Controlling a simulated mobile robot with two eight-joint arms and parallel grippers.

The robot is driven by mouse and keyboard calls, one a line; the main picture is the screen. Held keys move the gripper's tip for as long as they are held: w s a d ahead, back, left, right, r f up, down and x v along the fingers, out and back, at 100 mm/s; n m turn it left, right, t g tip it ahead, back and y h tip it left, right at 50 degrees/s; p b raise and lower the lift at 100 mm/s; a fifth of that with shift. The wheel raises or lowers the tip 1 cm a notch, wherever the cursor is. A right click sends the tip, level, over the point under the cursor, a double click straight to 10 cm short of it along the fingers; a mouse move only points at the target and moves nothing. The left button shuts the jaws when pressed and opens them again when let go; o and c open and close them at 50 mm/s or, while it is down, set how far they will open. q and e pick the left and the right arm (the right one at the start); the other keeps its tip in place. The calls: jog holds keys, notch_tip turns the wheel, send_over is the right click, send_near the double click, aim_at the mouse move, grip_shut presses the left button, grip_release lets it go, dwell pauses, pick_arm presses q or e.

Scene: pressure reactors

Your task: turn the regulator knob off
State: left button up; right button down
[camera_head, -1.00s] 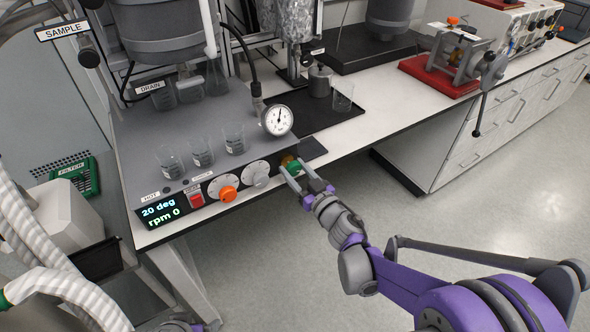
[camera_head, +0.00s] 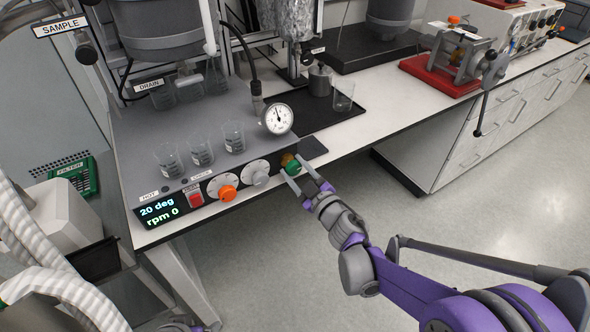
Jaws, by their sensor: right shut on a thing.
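The regulator knob (camera_head: 293,168) is green and sits at the right end of the reactor's front panel, with a brass-coloured part behind it. My right gripper (camera_head: 294,176) is shut on this knob, one finger on each side, and partly hides it. A round white pressure gauge (camera_head: 278,120) stands just above, its dark needle pointing up and slightly left. My left gripper's fingers do not show; only a small grey and purple part of mine is at the bottom edge.
Left of the knob on the panel are a grey dial (camera_head: 256,172), an orange knob (camera_head: 228,192), a red switch (camera_head: 195,200) and a display (camera_head: 158,213) reading 20 deg and rpm 0. Several glass beakers (camera_head: 201,150) stand above. The floor in front of the bench is clear.

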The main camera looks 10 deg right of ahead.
jog(key=n, duration=0.4)
jog(key=shift+n, duration=0.3)
jog(key=n, duration=0.3)
jog(key=shift+n, duration=0.4)
jog(key=n, duration=0.9)
jog(key=shift+f+p, duration=0.1)
jog(key=shift+p, duration=0.25)
jog(key=n, duration=0.4)
jog(key=shift+n+p, duration=0.3)
jog(key=n, duration=0.4)
jog(key=shift+p, duration=0.3)
jog(key=n, duration=0.5)
jog(key=shift+p, duration=0.35)
jog(key=shift+n+p, duration=0.3)
jog(key=shift+n, duration=1.6)
